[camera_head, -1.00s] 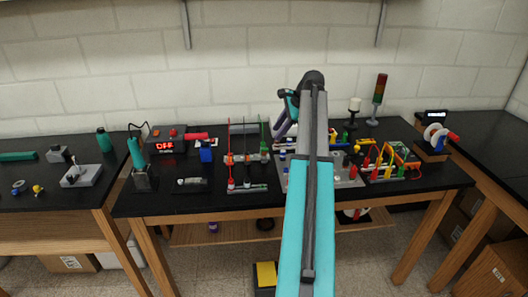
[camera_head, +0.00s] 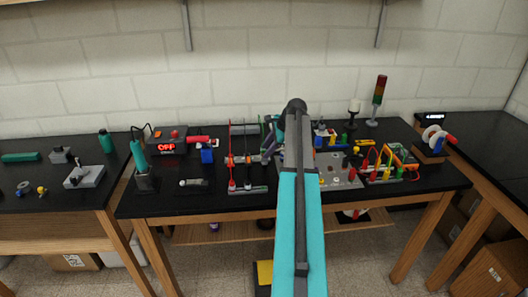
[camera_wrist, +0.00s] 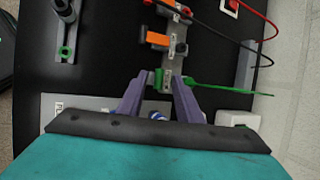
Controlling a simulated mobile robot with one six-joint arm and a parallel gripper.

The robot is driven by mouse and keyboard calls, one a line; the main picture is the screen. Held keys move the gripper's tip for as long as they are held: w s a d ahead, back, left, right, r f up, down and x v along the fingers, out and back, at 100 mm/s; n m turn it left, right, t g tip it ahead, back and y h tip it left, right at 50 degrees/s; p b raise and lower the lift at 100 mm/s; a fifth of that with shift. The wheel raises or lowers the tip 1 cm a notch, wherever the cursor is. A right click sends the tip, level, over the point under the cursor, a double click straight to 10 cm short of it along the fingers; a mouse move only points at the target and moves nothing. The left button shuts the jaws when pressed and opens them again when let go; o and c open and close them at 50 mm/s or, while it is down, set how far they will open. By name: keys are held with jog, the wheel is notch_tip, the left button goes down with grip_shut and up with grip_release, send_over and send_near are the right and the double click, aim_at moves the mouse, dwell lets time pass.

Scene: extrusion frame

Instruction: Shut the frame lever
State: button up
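A grey extrusion frame (camera_wrist: 166,62) runs up the middle of the wrist view, with an orange block (camera_wrist: 157,40) across it. In the head view the orange part (camera_head: 240,160) shows behind upright red, black and green leads. A small green piece (camera_wrist: 159,78) sits at the frame's near end. I cannot tell for certain which part is the lever. My gripper (camera_wrist: 156,88) is open; its purple fingers stand apart on either side of the frame's near end. In the head view my gripper (camera_head: 268,148) is just right of the frame. Contact cannot be told.
Red, black and green leads (camera_wrist: 232,90) stretch across the right of the wrist view. A grey fixture (camera_wrist: 66,40) is at its upper left.

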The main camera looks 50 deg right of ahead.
jog(key=shift+x, duration=1.2)
jog(key=shift+c, duration=0.4)
